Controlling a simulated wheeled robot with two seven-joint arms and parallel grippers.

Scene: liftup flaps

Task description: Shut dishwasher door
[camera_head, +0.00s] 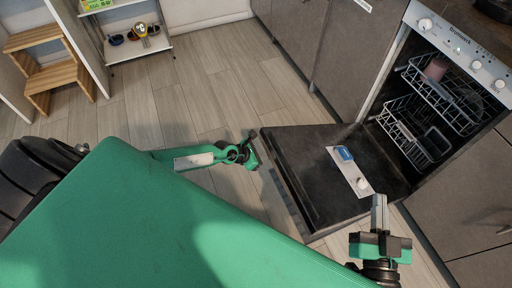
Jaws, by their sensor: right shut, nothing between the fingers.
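The dishwasher (459,40) stands at the right with its dark door (310,163) folded down and open. The door's inner face is up, with a pale dispenser panel (345,172) on it. My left gripper (252,136) is at the door's outer left corner, close to its edge; I cannot tell whether it touches. Its fingers are too small to read. My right gripper (379,200) is shut and empty, at the door's near side, overlapping its near edge in the picture. I cannot tell whether it touches the door.
Wire racks (440,98) with a few dishes sit inside the dishwasher. Grey cabinets (335,45) flank it. A wooden step stool (45,70) and a white shelf (137,45) stand at the back left. The wood floor (215,85) between is clear.

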